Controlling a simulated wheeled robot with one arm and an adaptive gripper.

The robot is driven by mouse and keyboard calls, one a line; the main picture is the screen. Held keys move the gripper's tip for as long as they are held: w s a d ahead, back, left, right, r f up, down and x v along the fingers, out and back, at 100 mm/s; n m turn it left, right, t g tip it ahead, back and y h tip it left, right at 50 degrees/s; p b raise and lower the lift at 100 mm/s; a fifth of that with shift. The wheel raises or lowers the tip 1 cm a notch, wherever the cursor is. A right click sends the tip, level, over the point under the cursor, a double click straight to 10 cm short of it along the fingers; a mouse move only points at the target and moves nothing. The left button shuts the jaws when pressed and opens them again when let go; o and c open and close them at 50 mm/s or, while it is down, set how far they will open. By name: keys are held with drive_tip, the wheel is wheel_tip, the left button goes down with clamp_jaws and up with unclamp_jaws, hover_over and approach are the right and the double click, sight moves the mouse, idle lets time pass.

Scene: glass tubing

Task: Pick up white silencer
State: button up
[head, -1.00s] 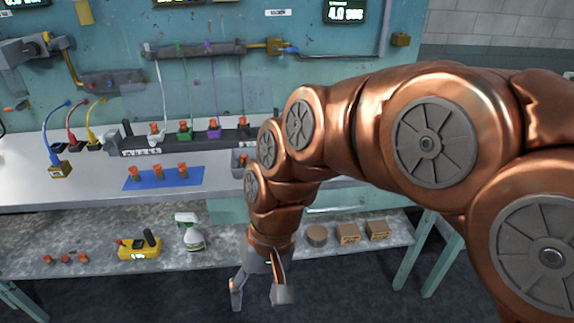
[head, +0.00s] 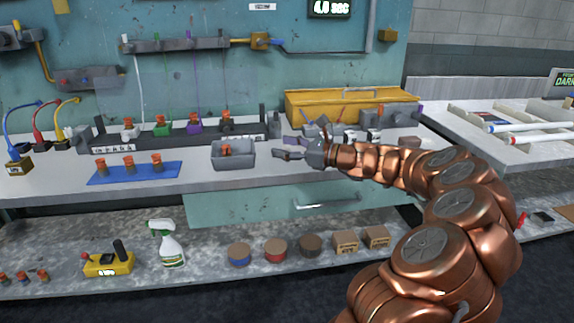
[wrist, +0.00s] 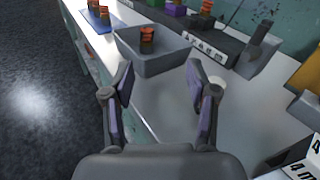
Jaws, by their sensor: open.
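A small white piece with an orange top (head: 129,128) stands at the left end of the black rack (head: 185,143), beside green (head: 161,126), purple (head: 194,122) and black ones. It looks like the white silencer, though small. My gripper (head: 291,153) is over the front of the bench, to the right of the grey bin (head: 233,155) and well right of the white piece. In the wrist view my gripper (wrist: 159,72) is open with nothing between its fingers. The purple piece (wrist: 176,9) shows at the top there; the white one is not visible.
The grey bin (wrist: 152,59) holds an orange-topped piece ahead of my fingers. A blue mat (head: 133,173) with orange-topped pieces lies left. A yellow box (head: 345,104) and several small blocks stand behind and right of my gripper. A lower shelf holds a spray bottle (head: 166,245).

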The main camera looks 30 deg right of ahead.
drive_tip(key=d+f+m, duration=0.1)
drive_tip(key=d, duration=0.1)
drive_tip(key=d+f+m+t+h, duration=0.1)
drive_tip(key=d, duration=0.2)
drive_tip(key=d+f+m+h+b, duration=0.1)
drive_tip(key=d, duration=0.1)
drive_tip(key=shift+s+d+f+t, duration=0.1)
drive_tip(key=shift+d+t, duration=0.15)
drive_tip(key=shift+t, duration=0.05)
drive_tip(key=shift+b+x, duration=0.45)
drive_tip(key=shift+x, duration=3.3)
drive_tip(key=c, duration=1.1)
drive_tip(key=shift+o, duration=0.2)
